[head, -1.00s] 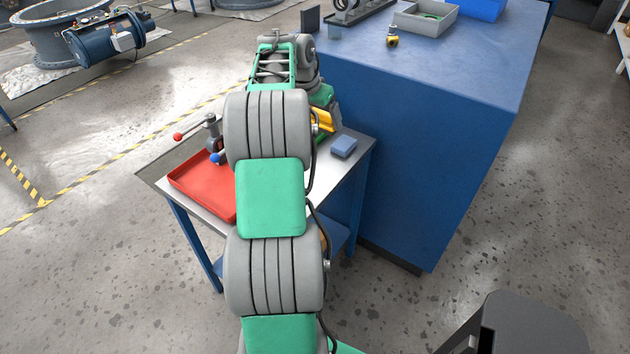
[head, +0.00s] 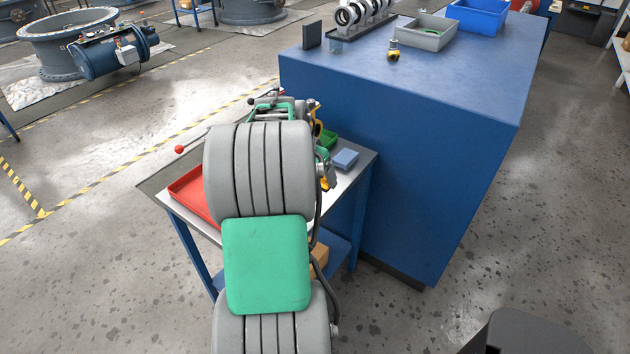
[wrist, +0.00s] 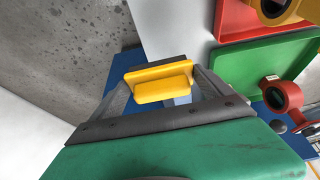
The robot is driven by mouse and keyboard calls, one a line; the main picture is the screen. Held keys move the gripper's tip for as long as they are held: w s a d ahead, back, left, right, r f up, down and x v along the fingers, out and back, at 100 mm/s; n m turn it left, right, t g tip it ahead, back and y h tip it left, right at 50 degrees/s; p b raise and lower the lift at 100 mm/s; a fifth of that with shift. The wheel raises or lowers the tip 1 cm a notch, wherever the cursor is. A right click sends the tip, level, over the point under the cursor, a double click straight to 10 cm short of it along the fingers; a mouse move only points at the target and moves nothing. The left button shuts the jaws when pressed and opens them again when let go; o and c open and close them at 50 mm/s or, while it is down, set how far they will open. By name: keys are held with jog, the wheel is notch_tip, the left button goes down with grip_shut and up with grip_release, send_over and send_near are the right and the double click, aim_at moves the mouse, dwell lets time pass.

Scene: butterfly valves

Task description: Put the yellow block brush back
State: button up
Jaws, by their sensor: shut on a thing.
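The yellow block brush (wrist: 163,82) is between the two fingers of my gripper (wrist: 162,92) in the wrist view. The fingers are shut on it, one at each end. Its dark underside strip shows along the far edge. The brush is held over or near the small side table (wrist: 185,35); I cannot tell its height above the surface. In the head view my own arm hides the gripper and most of the table. A bit of yellow shows beside the arm there, but I cannot tell what it is.
A red tray (head: 190,195) is at the left of the side table (head: 165,200). A green tray (head: 328,140) and a blue block (head: 345,159) are at its right. The blue workbench (head: 430,110) stands close on the right. A red ring-shaped part (wrist: 288,96) is near my gripper.

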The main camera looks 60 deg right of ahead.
jog(key=w+d+f, duration=0.1)
jog(key=d+f, duration=0.1)
jog(key=w+d+f+p, duration=0.1)
jog(key=d+f, duration=0.1)
jog(key=w+d+f, duration=0.1)
jog(key=d+f, duration=0.1)
jog(key=shift+w+d+f+p, duration=0.1)
jog(key=shift+d+f+p, duration=0.05)
jog(key=shift+f+p, duration=0.2)
notch_tip(320, 180, down, 3)
jog(key=shift+r, duration=0.15)
jog(key=shift+f, duration=0.4)
jog(key=o, duration=0.8)
jog(key=shift+c, duration=0.2)
jog(key=shift+o, duration=0.8)
jog(key=shift+r, duration=0.1)
jog(key=shift+w+r, duration=0.1)
jog(key=shift+r, duration=0.2)
jog(key=b+v, duration=0.1)
jog(key=v, duration=1)
jog(key=shift+r, duration=0.25)
